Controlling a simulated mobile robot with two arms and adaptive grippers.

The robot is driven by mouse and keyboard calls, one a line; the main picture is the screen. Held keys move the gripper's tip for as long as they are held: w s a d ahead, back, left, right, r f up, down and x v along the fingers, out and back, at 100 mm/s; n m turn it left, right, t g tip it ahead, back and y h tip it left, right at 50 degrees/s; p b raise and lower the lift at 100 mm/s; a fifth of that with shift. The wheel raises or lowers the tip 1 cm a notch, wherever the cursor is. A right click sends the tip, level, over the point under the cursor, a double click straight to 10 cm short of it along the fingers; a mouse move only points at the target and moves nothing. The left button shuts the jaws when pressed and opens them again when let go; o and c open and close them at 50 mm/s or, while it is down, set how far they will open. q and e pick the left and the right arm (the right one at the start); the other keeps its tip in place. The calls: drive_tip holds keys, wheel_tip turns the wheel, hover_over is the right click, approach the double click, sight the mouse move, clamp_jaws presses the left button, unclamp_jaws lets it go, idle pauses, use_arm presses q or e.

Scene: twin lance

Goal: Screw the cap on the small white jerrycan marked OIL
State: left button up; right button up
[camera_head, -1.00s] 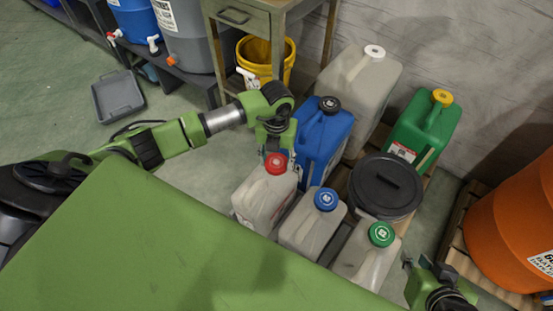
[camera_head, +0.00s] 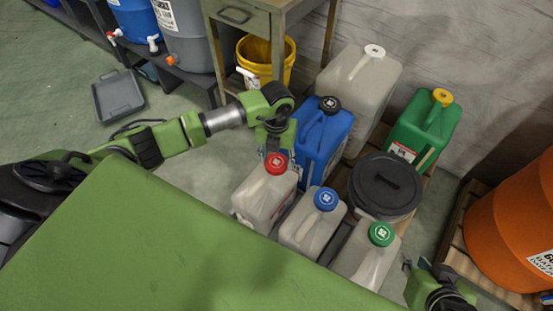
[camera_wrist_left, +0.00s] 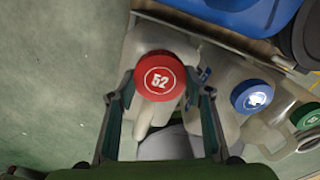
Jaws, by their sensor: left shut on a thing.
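Three small whitish jerrycans stand in a row in the head view. The left one (camera_head: 262,200) bears a red cap (camera_head: 276,163), the middle one a blue cap (camera_head: 326,199), the right one a green cap (camera_head: 381,234). I cannot read an OIL marking on any of them. My left gripper (camera_head: 274,156) reaches down over the red cap. In the left wrist view its fingers (camera_wrist_left: 160,88) are on both sides of the red cap (camera_wrist_left: 160,77), shut on it, with the cap over the jerrycan's neck. My right gripper (camera_head: 408,265) is at the lower right, its fingers mostly hidden.
A blue jerrycan (camera_head: 320,140), a large whitish one (camera_head: 372,85), a green one (camera_head: 422,128) and a black-lidded drum (camera_head: 385,186) stand close behind. An orange barrel (camera_head: 515,225) is at the right. Free floor lies left, around a grey tray (camera_head: 118,97).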

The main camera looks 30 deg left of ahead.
use_arm(q)
drive_tip(key=shift+f, duration=0.5)
use_arm(e)
drive_tip(key=shift+w+a+r+t, duration=0.3)
drive_tip(key=shift+w+r, duration=0.15)
drive_tip(key=shift+w, duration=0.25)
drive_tip(key=shift+w+a+r+t, duration=0.15)
drive_tip(key=shift+w+r+t, duration=0.2)
drive_tip(key=shift+w, duration=0.3)
idle(0.5)
use_arm(q)
drive_tip(key=shift+f+b, duration=0.25)
drive_tip(key=shift+b, duration=0.15)
use_arm(e)
drive_tip(key=shift+w+a+r+t, duration=0.15)
drive_tip(key=shift+w+r+t, duration=0.1)
drive_tip(key=shift+w+r, duration=0.15)
idle(0.7)
use_arm(q)
drive_tip(key=shift+f, duration=0.1)
use_arm(e)
drive_tip(key=shift+w+a+r, duration=0.1)
drive_tip(key=shift+w+r, duration=0.1)
drive_tip(key=shift+w, duration=0.15)
